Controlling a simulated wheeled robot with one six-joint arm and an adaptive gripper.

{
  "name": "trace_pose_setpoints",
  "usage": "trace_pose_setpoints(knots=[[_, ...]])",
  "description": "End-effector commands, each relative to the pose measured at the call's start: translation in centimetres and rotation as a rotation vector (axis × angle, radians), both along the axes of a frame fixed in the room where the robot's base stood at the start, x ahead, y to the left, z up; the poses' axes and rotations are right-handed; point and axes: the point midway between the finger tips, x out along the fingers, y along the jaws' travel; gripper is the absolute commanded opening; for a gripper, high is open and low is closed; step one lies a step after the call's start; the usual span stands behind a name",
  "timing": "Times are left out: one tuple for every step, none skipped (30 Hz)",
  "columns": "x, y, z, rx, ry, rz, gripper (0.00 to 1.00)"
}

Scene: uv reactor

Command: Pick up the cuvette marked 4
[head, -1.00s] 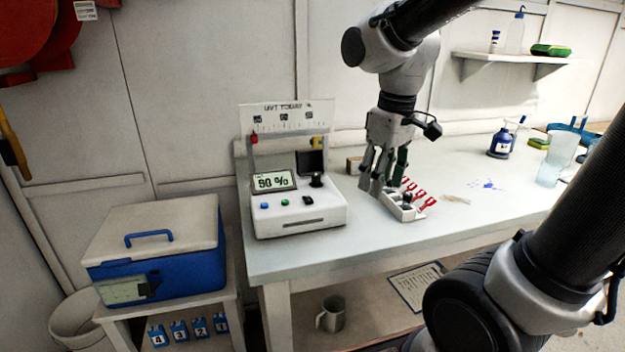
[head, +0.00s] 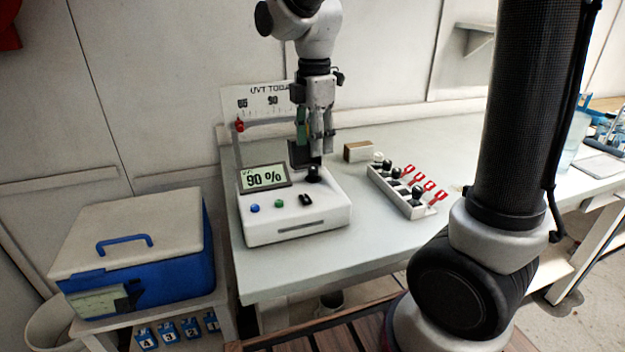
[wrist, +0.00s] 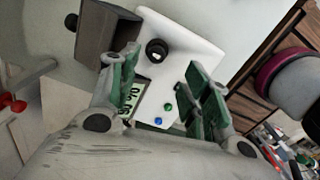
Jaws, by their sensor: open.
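My gripper (head: 316,140) hangs over the back of the white meter in the head view. In the wrist view my gripper (wrist: 160,82) is open, its green-padded fingers apart with nothing between them. A white rack (head: 421,212) stands on the bench to the right of the meter. It holds several small pieces with dark or pale tops, and red forked pieces (head: 430,186) stand along its right side. No number is legible there, so I cannot tell which is the cuvette marked 4. A blue piece marked 4 (head: 146,340) stands on the low shelf at left, beside other numbered blue pieces.
The white meter (head: 290,222) reads 90 % and has a black knob (head: 313,174) on top. A small brown box (head: 359,151) lies behind the rack. A blue cooler (head: 190,258) with a white lid stands left of the bench. The bench front between meter and rack is clear.

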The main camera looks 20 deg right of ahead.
Motion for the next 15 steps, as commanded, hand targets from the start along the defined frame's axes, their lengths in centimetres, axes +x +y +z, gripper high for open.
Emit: trace_pose_setpoints(knots=[[0.0, 0.0, -0.6, -0.001, 0.003, 0.000, 0.48], [0.0, 0.0, -1.0, -0.001, 0.003, -0.001, 0.48], [0.0, 0.0, -1.5, -0.001, 0.003, -0.002, 0.48], [0.0, 0.0, -1.9, -0.002, 0.004, -0.002, 0.48], [0.1, 0.0, -2.3, -0.002, 0.004, -0.002, 0.48], [0.2, 0.0, -2.9, -0.001, 0.003, -0.002, 0.48], [0.3, 0.0, -3.3, -0.002, 0.004, -0.003, 0.48], [0.4, 0.1, -3.9, -0.002, 0.004, -0.003, 0.48], [0.5, 0.1, -4.5, -0.002, 0.005, -0.003, 0.48], [0.6, 0.1, -5.0, -0.002, 0.004, -0.003, 0.48], [0.5, 0.1, -5.4, -0.002, 0.004, -0.003, 0.48], [0.6, 0.1, -5.9, -0.001, 0.003, -0.003, 0.48], [0.5, 0.1, -6.2, -0.001, 0.003, -0.003, 0.48], [0.5, 0.1, -6.5, -0.001, 0.003, -0.004, 0.48], [0.5, 0.1, -6.6, 0.000, 0.001, -0.004, 0.48]])
